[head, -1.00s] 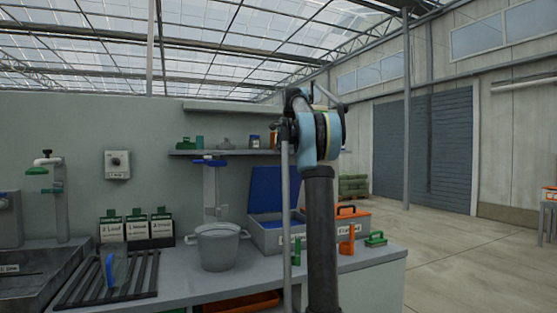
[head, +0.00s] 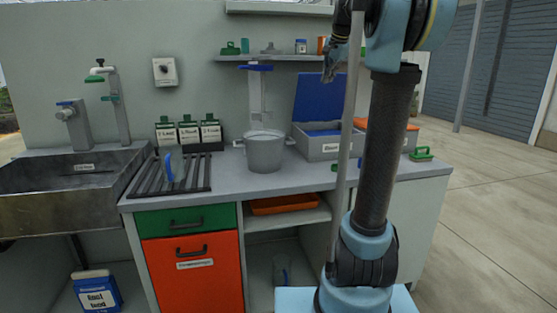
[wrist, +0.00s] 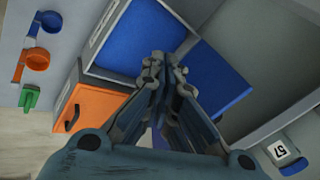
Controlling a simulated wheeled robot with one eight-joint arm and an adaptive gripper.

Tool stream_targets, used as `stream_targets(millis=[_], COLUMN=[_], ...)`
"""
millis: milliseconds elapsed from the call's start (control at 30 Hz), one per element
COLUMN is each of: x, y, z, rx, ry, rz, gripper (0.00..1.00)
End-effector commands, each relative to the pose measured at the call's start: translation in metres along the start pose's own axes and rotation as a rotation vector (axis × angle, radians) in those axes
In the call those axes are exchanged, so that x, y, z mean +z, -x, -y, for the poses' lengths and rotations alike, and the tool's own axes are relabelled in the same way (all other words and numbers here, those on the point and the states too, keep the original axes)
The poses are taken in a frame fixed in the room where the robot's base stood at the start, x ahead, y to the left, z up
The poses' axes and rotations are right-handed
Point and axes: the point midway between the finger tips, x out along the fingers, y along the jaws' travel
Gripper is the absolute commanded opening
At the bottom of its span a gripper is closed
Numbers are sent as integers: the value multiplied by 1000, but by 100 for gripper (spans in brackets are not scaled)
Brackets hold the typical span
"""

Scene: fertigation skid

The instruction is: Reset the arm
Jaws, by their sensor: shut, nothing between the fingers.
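My arm stands upright at the right of the head view, its upper part cut off by the top edge. My gripper (head: 331,66) hangs small and dark beside the arm, in front of the wall near the shelf. In the wrist view my gripper (wrist: 165,62) has its fingers together and nothing between them. Behind the fingers are the grey box with its open blue lid (wrist: 140,38) and the orange box (wrist: 88,108). The gripper appears apart from them.
The bench holds a grey bucket (head: 264,152), a black rack (head: 140,182), labelled packets (head: 188,134) and the grey box (head: 318,147). A sink (head: 70,180) is at left. A shelf (head: 290,58) with small items runs along the wall. Open floor (head: 490,200) lies right.

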Motion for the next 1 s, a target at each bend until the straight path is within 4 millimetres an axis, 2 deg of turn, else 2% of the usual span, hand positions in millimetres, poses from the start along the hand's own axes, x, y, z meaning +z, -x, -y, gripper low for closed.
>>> stream_targets(millis=[100,467,767,1000], x=[35,135,218,282], y=[-7,-41,-84,-126], z=[-38,-160,-272,-365], rx=[27,107,168,213], ry=[86,350,567,737], rz=[13,63,116,167], gripper=[0,0,0,0])
